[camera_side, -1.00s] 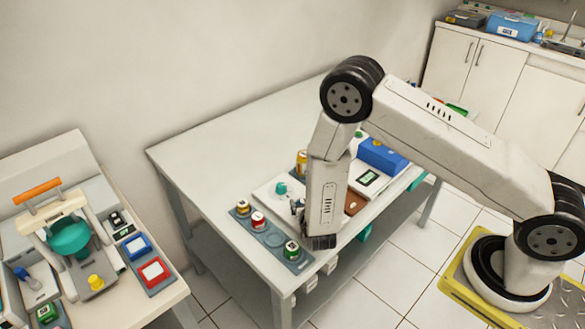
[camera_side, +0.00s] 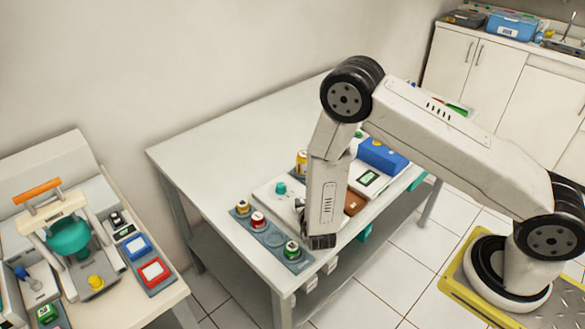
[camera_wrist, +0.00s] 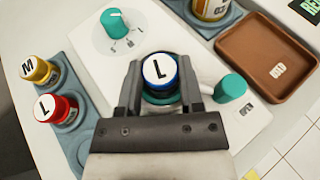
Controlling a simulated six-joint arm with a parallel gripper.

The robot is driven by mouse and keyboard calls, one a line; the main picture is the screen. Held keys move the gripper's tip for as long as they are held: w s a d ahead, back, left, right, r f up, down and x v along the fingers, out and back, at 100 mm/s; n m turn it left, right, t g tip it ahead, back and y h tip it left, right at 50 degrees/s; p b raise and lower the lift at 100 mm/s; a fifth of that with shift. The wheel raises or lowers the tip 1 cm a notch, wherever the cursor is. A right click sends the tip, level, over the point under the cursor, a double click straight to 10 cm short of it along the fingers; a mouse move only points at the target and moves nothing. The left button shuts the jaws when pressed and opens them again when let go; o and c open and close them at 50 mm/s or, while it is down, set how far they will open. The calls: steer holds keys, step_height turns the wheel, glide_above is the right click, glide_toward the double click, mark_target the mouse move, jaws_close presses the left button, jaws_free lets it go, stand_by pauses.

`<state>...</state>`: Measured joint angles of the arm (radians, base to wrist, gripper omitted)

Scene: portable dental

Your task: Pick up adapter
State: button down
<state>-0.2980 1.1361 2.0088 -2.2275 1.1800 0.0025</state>
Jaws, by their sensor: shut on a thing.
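A teal edge shows just below the adapter; I cannot tell whether the adapter rests on something or is lifted.
A grey holder (camera_side: 262,231) carries a gold M adapter (camera_wrist: 38,71), a red L adapter (camera_wrist: 56,108) and a green one (camera_side: 291,250). The white unit has a teal knob (camera_wrist: 115,21) and a teal cylinder (camera_wrist: 229,88). A brown tray (camera_wrist: 266,58) lies to the right.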

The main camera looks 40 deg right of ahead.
steer(key=shift+r, duration=0.2)
step_height(320, 180, up, 10)
steer(key=shift+f, duration=0.15)
stand_by(0.7)
steer(key=shift+s+a, duration=0.1)
steer(key=shift+a, duration=0.05)
stand_by(0.5)
steer(key=s+a+r+m+g+h, duration=0.1)
steer(key=s+a+m+g+h, duration=0.1)
steer(key=s+a, duration=0.2)
steer(key=s+a+m+g+h, duration=0.1)
steer(key=s+a, duration=0.4)
steer(key=s, duration=0.5)
steer(key=shift+r+m+g+h, duration=0.4)
steer(key=shift+m, duration=0.4)
